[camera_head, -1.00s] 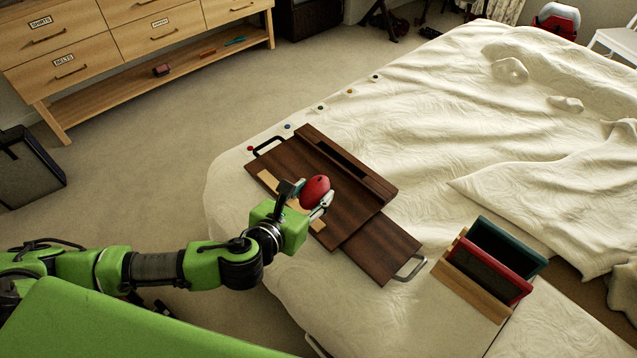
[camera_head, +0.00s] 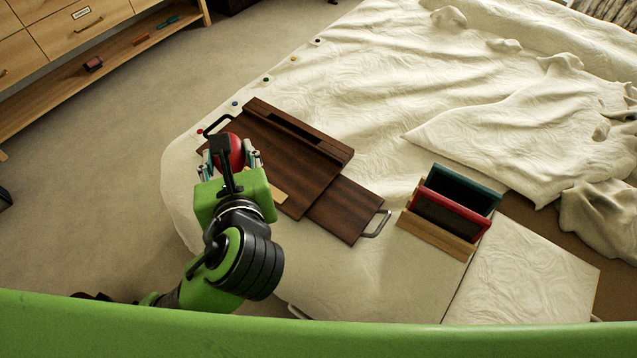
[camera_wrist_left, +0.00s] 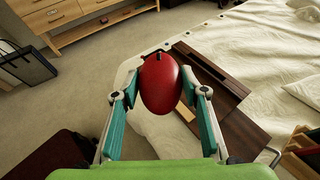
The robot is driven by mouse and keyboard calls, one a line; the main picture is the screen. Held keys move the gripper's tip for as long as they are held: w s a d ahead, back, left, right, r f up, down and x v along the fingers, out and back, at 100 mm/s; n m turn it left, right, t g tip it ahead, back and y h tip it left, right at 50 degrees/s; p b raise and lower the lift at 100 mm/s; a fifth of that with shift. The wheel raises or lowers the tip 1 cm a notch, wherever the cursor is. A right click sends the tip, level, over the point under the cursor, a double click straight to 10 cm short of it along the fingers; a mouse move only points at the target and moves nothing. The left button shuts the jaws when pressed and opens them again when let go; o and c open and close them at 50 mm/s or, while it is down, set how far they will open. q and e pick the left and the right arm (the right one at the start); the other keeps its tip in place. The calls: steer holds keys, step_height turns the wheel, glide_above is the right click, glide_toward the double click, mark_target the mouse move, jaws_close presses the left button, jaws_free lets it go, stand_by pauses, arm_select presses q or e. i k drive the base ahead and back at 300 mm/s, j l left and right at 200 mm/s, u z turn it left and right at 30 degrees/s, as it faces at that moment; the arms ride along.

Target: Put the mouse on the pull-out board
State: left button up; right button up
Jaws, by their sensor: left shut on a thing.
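The red mouse (camera_head: 234,152) is held between the fingers of my left gripper (camera_head: 232,158), above the left part of the dark wooden lap desk (camera_head: 290,150) on the bed. In the left wrist view the mouse (camera_wrist_left: 160,82) sits between both teal fingers of the gripper (camera_wrist_left: 160,95), its dark wheel at the far end. The pull-out board (camera_head: 346,210) extends from the right side of the lap desk, with a metal handle (camera_head: 377,224) at its outer end. The board's top is bare. My right gripper is not in view.
A wooden rack (camera_head: 436,236) holding a red-framed and a teal tablet-like item stands right of the board. A light wood strip (camera_head: 279,196) lies along the desk's near edge. Several coloured buttons line the bed's edge. A drawer unit (camera_head: 70,40) stands back left.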

mark_target(352, 210)
steer(key=z, duration=0.9)
steer(key=k+z, duration=0.65)
steer(key=k, duration=0.15)
